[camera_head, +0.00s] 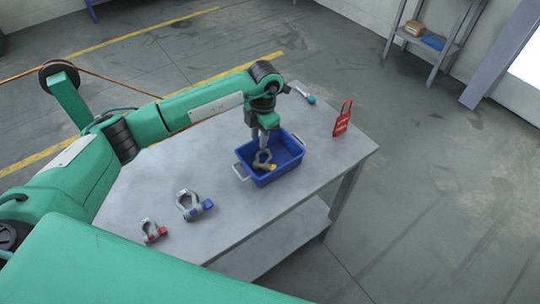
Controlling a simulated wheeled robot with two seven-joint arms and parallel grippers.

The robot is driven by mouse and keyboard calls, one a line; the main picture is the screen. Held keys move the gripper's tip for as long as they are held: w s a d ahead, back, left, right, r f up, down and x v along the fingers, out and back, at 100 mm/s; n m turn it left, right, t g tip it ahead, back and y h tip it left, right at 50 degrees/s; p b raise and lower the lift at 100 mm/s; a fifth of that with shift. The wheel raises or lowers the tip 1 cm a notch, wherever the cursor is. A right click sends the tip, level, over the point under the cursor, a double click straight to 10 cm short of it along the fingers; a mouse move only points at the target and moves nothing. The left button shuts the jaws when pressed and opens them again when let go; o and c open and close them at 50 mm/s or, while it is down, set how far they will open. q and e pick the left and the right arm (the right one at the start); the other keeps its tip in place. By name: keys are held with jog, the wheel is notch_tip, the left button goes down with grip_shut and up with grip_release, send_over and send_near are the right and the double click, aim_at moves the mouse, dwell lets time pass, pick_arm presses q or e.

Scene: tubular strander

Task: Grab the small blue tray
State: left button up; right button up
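The small blue tray (284,172) stands on the grey table near its far right part. It has a light handle at each of its two ends. A grey clamp with a yellow part (266,166) is at the tray, inside its walls. My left gripper (264,147) points down over the tray, right above this clamp. The fingers blend with the clamp, so I cannot tell whether they grip it or are apart. My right gripper is not in view.
On the grey table (225,225) lie a clamp with blue parts (194,205) and a clamp with red parts (152,231). A red tag (342,119) and a teal-handled tool (308,97) are near the far edge. A shelf (447,52) holds a box (414,28) and a blue item (434,42).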

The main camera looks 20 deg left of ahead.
pick_arm(q)
jog(key=shift+s+f, duration=0.1)
jog(key=shift+f, duration=0.95)
jog(key=shift+a, duration=0.1)
grip_shut()
jog(key=shift+r, duration=0.1)
